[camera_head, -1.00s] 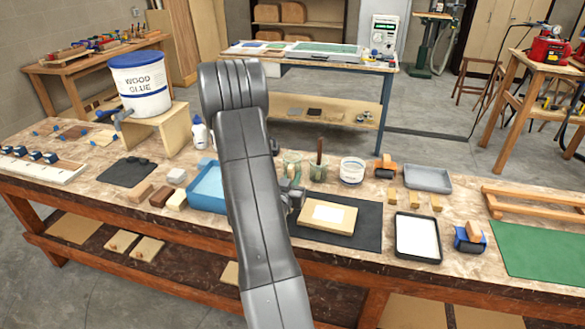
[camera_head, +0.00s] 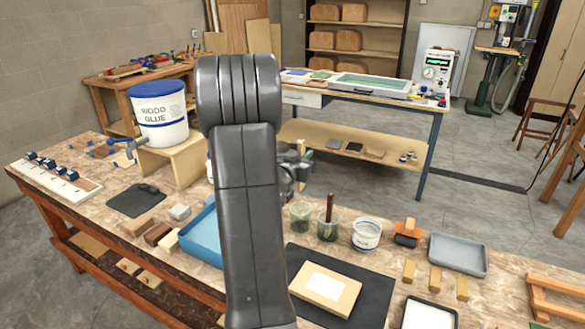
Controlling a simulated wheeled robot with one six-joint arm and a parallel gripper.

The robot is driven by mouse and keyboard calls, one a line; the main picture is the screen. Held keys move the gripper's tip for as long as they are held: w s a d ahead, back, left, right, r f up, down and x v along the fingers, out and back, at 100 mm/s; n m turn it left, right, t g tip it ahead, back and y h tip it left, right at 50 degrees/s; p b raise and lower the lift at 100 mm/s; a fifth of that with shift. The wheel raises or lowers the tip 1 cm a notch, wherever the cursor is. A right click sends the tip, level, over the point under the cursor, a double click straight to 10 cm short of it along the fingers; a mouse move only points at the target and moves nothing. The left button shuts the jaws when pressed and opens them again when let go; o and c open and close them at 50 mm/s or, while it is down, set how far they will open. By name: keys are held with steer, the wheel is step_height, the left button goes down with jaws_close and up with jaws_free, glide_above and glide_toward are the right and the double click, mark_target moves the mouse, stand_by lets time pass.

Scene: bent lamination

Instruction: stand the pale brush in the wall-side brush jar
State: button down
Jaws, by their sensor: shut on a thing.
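My gripper (camera_head: 297,170) shows in part at the right edge of my arm, raised above the back of the bench. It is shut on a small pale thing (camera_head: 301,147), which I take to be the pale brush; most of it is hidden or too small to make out. Two glass jars stand side by side below and to the right of the gripper. The left jar (camera_head: 300,217), nearer the left wall, looks empty of brushes. The right jar (camera_head: 328,228) holds an upright dark brown brush (camera_head: 329,207).
A white tub (camera_head: 367,234) stands right of the jars, with an orange-and-black tool (camera_head: 407,234) and a grey tray (camera_head: 458,254) beyond. A blue tray (camera_head: 203,237) is partly behind my arm.

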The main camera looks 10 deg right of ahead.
mark_target(302, 189)
steer(key=shift+w, duration=0.1)
step_height(302, 189, down, 12)
steer(key=b, duration=1)
stand_by(0.5)
steer(key=c, duration=1.3)
jaws_free()
steer(key=shift+c, duration=0.2)
steer(key=b+v, duration=0.1)
steer(key=v, duration=1.2)
steer(key=shift+s+a, duration=0.2)
steer(key=shift+s, duration=0.15)
